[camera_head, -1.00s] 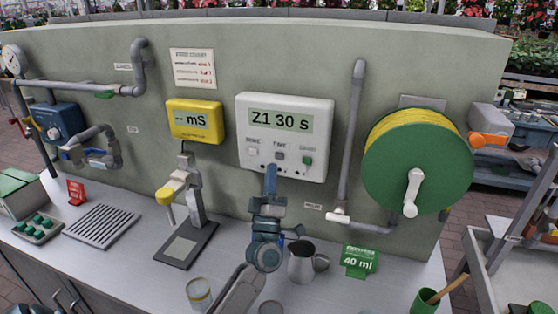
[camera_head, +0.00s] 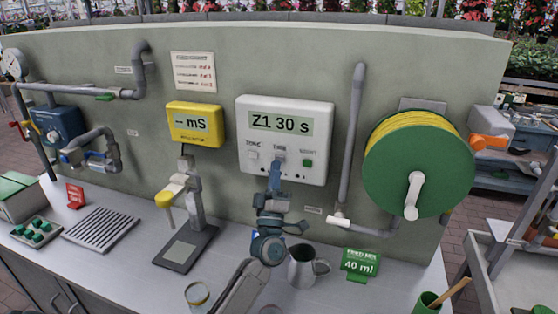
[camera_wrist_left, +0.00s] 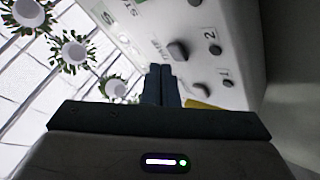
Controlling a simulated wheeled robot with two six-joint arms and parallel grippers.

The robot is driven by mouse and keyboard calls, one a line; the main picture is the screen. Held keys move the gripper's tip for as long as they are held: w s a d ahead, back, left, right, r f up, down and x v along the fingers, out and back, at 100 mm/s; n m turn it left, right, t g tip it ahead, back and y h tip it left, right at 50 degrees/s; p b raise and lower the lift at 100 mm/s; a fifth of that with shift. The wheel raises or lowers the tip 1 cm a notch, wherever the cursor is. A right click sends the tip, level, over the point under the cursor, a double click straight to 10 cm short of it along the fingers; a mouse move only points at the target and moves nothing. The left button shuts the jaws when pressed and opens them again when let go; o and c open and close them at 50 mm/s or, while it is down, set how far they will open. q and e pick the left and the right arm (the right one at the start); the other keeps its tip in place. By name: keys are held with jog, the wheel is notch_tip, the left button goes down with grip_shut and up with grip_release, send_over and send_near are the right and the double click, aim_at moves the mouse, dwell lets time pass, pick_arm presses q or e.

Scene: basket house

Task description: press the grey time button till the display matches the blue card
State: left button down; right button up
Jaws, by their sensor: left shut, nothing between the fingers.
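The white controller box (camera_head: 322,112) on the wall has a display (camera_head: 278,123) reading "Z1 30 s". Below the display are a pale button (camera_head: 252,154), the grey time button (camera_head: 279,153) in the middle and a green button (camera_head: 308,163). My left gripper (camera_head: 277,163) is shut and empty, its fingertips just below the time button in the head view. In the left wrist view the shut fingertips (camera_wrist_left: 160,72) are close to the grey button (camera_wrist_left: 178,50); I cannot tell whether they touch. My right gripper is out of view.
A metal jug (camera_head: 303,266) and a green "40 ml" card (camera_head: 360,263) stand near my left arm on the bench. A yellow meter (camera_head: 195,123) is left of the box, and a green hose reel (camera_head: 440,160) is to the right.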

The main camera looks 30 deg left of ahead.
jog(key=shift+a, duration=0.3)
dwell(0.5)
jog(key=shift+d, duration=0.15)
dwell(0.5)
pick_arm(q)
jog(key=shift+w+a, duration=0.1)
jog(key=shift+w, duration=0.3)
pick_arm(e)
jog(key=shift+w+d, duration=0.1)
pick_arm(q)
jog(key=shift+w+a, duration=0.1)
jog(key=shift+w, duration=0.3)
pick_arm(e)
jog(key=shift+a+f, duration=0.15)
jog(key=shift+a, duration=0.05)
pick_arm(q)
jog(key=shift+s, duration=0.1)
dwell(0.4)
jog(key=shift+s+d, duration=0.25)
jog(key=shift+s, duration=0.5)
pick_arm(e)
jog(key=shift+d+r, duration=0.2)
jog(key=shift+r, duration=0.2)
pick_arm(q)
jog(key=shift+p, duration=0.35)
